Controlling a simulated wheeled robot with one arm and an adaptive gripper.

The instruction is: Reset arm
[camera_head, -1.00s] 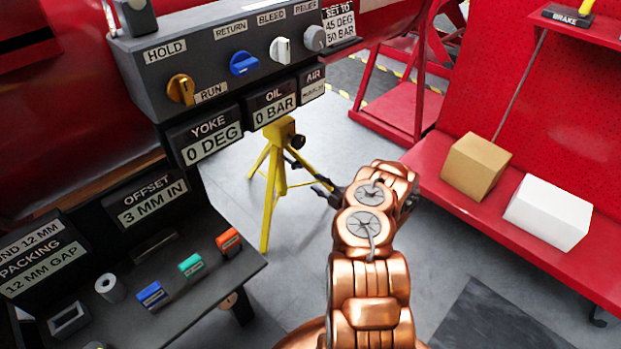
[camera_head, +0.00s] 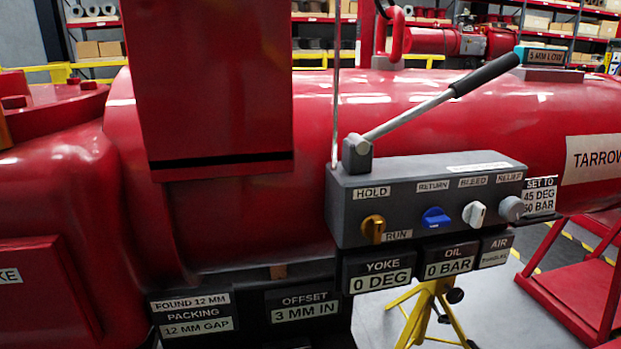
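My arm and gripper are outside the current head view. The grey control box (camera_head: 350,212) is fixed to the front of the red actuator (camera_head: 240,225). A lever with a black grip (camera_head: 485,75) rises from the box toward the upper right. The box carries an orange HOLD/RUN knob (camera_head: 373,229), a blue RETURN knob (camera_head: 435,218), a white BLEED knob (camera_head: 474,213) and a grey RELIEF knob (camera_head: 511,208). Below it, the YOKE display (camera_head: 380,279) reads 0 DEG and the OIL display (camera_head: 452,267) reads 0 BAR.
A yellow stand (camera_head: 422,312) is below the displays. A red frame (camera_head: 575,290) stands at the lower right. The OFFSET sign (camera_head: 303,312) reads 3 MM IN. Shelves with boxes line the back. Grey floor shows between the stand and the red frame.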

